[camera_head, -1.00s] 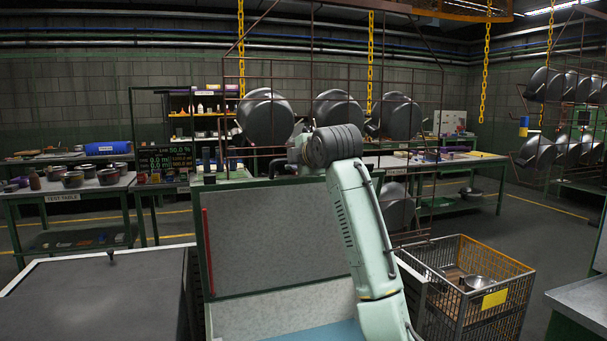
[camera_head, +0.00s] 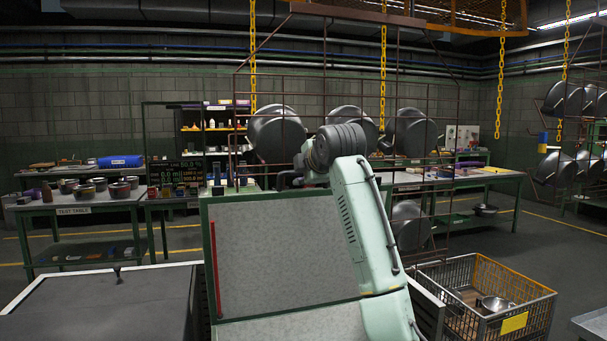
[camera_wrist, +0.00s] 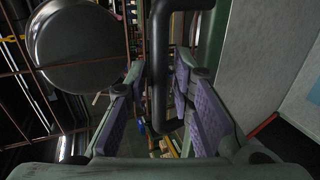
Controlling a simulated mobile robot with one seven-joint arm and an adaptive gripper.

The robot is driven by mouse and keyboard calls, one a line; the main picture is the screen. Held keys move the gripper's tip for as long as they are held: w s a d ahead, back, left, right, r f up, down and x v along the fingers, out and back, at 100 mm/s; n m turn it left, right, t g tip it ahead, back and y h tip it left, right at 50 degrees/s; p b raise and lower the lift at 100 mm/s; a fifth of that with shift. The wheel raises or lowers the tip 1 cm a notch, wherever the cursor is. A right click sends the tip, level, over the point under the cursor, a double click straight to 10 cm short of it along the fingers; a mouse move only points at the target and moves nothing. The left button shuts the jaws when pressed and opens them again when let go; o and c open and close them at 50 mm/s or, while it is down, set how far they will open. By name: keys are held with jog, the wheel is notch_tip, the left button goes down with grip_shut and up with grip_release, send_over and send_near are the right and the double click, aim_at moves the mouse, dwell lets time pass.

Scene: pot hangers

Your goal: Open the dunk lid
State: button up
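The dunk lid (camera_head: 285,250) is a large grey panel in a green frame, standing raised in the middle of the head view. A red strip runs down its left side. A dark bent bar, seemingly its handle (camera_wrist: 160,35), passes between the fingers of my gripper (camera_wrist: 159,92) in the wrist view. The purple-padded fingers are apart, one on each side of the bar, with gaps visible. In the head view my wrist and arm cover part of the lid's right side and top edge, and the fingertips are hard to make out.
Pans hang on a wire rack (camera_head: 458,110) close behind the lid; one pan (camera_wrist: 78,42) is near my left finger. A wire basket (camera_head: 480,300) stands at right. A dark flat top (camera_head: 100,305) lies at left, and a test table (camera_head: 75,211) stands farther back.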

jog(key=shift+o, duration=0.6)
jog(key=v, duration=1.2)
jog(key=shift+r, duration=0.1)
